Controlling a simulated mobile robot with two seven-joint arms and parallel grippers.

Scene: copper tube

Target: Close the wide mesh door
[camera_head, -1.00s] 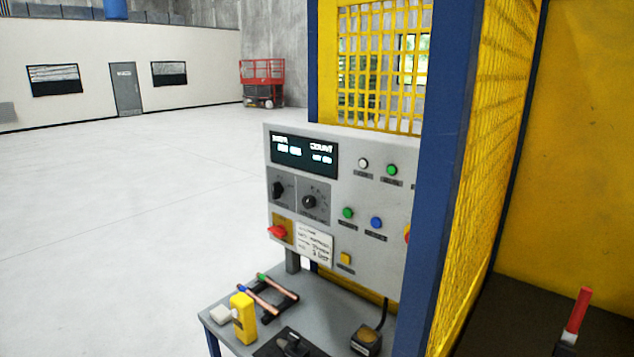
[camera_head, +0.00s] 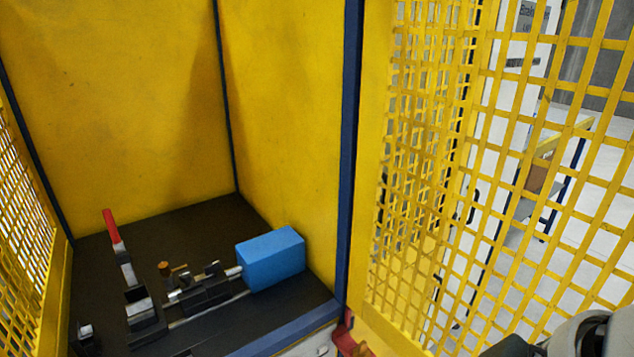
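A wide yellow mesh panel (camera_head: 495,180), which looks like the wide mesh door, fills the right side of the head view. Its solid yellow edge strip (camera_head: 376,120) stands beside the blue corner post (camera_head: 352,150). The panel runs outward from there, and the front of the yellow enclosure is open. Its far edge is outside the frame. A grey and black part of my arm (camera_head: 580,335) shows at the bottom right, in front of the mesh. I cannot see whether it touches the mesh. No fingertips of either gripper show.
Inside the enclosure, a dark bench (camera_head: 180,215) carries a blue block (camera_head: 271,259), a black clamp fixture (camera_head: 205,290) and a red-handled lever (camera_head: 111,225). Another yellow mesh panel (camera_head: 25,210) stands at the left. A table (camera_head: 555,165) shows behind the wide mesh.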

